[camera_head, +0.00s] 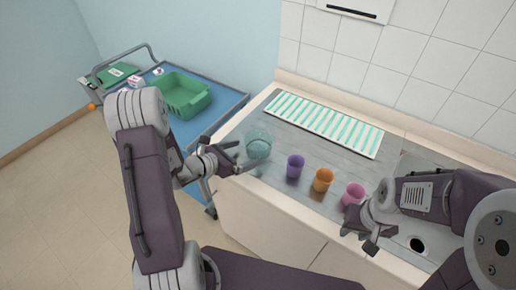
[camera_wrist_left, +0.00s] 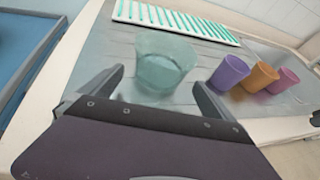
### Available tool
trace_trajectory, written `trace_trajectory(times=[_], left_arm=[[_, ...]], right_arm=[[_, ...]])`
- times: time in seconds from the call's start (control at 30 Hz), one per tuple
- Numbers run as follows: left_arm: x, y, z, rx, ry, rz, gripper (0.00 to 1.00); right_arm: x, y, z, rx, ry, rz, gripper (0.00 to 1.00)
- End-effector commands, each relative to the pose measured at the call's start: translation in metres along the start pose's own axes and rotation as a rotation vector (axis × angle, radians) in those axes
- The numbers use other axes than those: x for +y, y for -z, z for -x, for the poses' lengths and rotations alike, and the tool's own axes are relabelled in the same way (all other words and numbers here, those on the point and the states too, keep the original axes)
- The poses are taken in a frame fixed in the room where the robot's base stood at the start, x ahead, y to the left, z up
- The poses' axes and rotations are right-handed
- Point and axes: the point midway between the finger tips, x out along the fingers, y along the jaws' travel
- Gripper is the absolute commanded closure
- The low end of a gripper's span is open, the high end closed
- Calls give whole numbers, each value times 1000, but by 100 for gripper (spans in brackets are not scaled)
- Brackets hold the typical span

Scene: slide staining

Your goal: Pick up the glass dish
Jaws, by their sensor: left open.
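The glass dish (camera_head: 259,145) is a clear, pale green, cup-like vessel standing upright on the steel counter. My left gripper (camera_head: 238,160) is at the counter's left edge, just in front of the dish. In the left wrist view the dish (camera_wrist_left: 165,65) stands ahead, between the lines of the two spread fingers of my left gripper (camera_wrist_left: 158,88). The gripper is open and empty; whether a finger touches the dish cannot be told. My right gripper (camera_head: 362,232) hangs at the right, near the pink cup; its opening is unclear.
A purple cup (camera_head: 295,166), an orange cup (camera_head: 323,180) and a pink cup (camera_head: 353,194) stand in a row right of the dish. A white rack with green stripes (camera_head: 325,122) lies behind. A blue cart (camera_head: 222,101) with a green basket (camera_head: 181,95) stands left. A sink is at right.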

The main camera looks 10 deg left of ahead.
Motion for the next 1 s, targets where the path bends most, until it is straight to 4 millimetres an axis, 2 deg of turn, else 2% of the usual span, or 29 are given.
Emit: trace_trajectory(times=[0.07,0.3,0.57,0.67,0.8,1.0], left_arm=[[0,0,-6,0,1,-1,0],[1,0,-47,0,2,-1,0],[2,-1,-51,0,0,0,0],[2,-1,-51,0,0,0,25],[2,-1,-51,0,0,0,64],[2,-2,-51,0,0,0,65]], right_arm=[[0,0,-1,0,0,0,64],[0,-1,-8,0,0,0,64],[0,-1,-8,0,0,0,64],[0,-1,-8,0,0,0,64],[0,-1,-8,0,0,0,64],[0,-1,-8,0,0,0,64]])
